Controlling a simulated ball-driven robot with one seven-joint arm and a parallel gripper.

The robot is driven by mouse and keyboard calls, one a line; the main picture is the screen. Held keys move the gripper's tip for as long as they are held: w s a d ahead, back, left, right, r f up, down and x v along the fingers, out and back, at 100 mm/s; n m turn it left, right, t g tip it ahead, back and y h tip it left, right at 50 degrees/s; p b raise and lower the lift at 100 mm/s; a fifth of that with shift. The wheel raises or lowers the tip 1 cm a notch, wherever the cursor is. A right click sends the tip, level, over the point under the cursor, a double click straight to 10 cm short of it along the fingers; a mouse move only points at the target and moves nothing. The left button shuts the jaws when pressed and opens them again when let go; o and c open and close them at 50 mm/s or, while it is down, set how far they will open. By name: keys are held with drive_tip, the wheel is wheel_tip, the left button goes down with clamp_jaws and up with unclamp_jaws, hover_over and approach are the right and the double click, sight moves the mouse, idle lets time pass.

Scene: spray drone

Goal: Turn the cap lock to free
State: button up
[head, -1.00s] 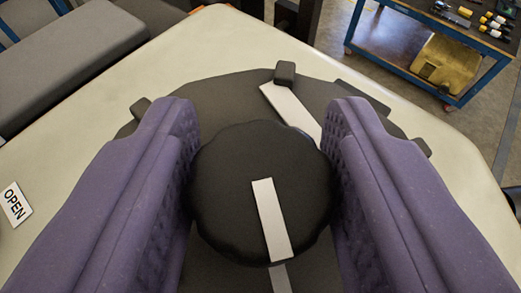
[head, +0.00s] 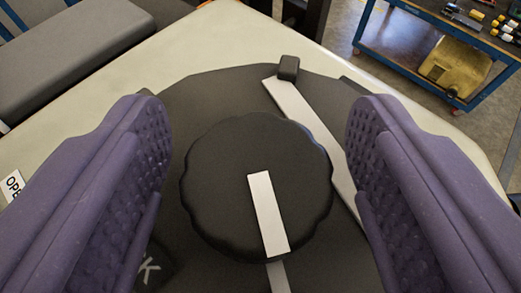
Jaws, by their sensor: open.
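The cap lock is a round black knob (head: 215,190) with a scalloped rim and a white stripe (head: 268,212) on its top. The stripe runs from near the knob's middle toward the bottom of the picture, in line with a pale stripe (head: 278,277) on the black plate below. Another white stripe (head: 310,135) on the plate runs up and left to a small black block. My gripper (head: 257,150) is open, with one purple padded finger on each side of the knob. Visible gaps separate both fingers from it.
The black round plate (head: 215,95) sits on a cream surface (head: 240,35). A label reading "OPE" (head: 12,186), partly hidden, lies at the left; a letter "K" shows low on the plate. A blue cart (head: 410,42) and a grey bench (head: 75,60) stand beyond.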

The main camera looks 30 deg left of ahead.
drive_tip(key=v, duration=0.7)
drive_tip(key=shift+s+d+b, duration=0.15)
drive_tip(key=shift+s+b, duration=0.15)
drive_tip(key=shift+b, duration=0.05)
drive_tip(key=shift+r, duration=0.15)
drive_tip(key=s+a+r+m+h, duration=0.1)
drive_tip(key=s+a+r+h, duration=0.15)
drive_tip(key=a, duration=0.65)
drive_tip(key=s+a+r+m+h, duration=0.15)
drive_tip(key=s+a+r, duration=0.25)
drive_tip(key=a, duration=0.4)
drive_tip(key=s+a+r+m+t+h, duration=0.1)
drive_tip(key=s+r+m+t+h, duration=0.1)
drive_tip(key=s+r, duration=0.4)
drive_tip(key=s+r+m+t+h, duration=0.1)
drive_tip(key=s+r+m+t, duration=0.15)
drive_tip(key=s, duration=0.65)
wheel_tip(320, 180, down, 9)
drive_tip(key=b, duration=1)
drive_tip(key=shift+n, duration=0.4)
